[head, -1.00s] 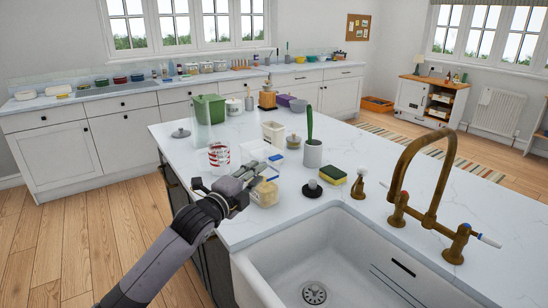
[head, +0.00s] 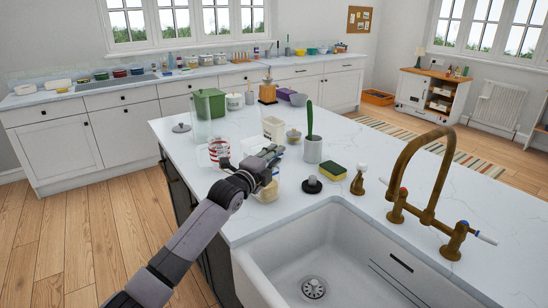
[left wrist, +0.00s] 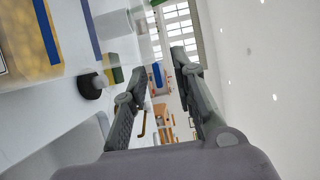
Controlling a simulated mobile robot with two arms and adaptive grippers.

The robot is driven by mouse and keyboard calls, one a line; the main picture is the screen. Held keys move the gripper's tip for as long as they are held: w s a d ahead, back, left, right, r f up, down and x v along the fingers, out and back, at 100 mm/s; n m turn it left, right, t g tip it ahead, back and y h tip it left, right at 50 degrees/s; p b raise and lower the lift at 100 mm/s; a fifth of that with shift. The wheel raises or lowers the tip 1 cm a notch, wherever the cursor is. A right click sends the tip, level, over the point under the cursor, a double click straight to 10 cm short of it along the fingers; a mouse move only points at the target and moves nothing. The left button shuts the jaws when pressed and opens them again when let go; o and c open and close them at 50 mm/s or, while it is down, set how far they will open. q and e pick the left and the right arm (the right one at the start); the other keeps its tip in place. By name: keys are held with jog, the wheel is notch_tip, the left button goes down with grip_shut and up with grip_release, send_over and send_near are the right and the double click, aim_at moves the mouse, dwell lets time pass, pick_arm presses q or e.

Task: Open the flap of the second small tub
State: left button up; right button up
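A small clear tub (head: 267,191) with yellowish contents stands near the counter's left edge by the sink. My left gripper (head: 271,156) is above and just behind it, hiding its upper part and most of another clear, blue-edged tub area behind. In the left wrist view, a clear tub (left wrist: 18,48) with yellow contents and a dark blue strip fills the upper left, beside the fingers. The left gripper (left wrist: 160,65) is open, with nothing between its fingers. I cannot tell whether any flap is raised. My right gripper is not in view.
A red-striped glass measuring cup (head: 219,150) is at the left. The sink (head: 335,250) lies in front.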

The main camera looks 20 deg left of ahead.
pick_arm(q)
grip_shut()
jog(key=shift+f, duration=0.1)
dwell(0.6)
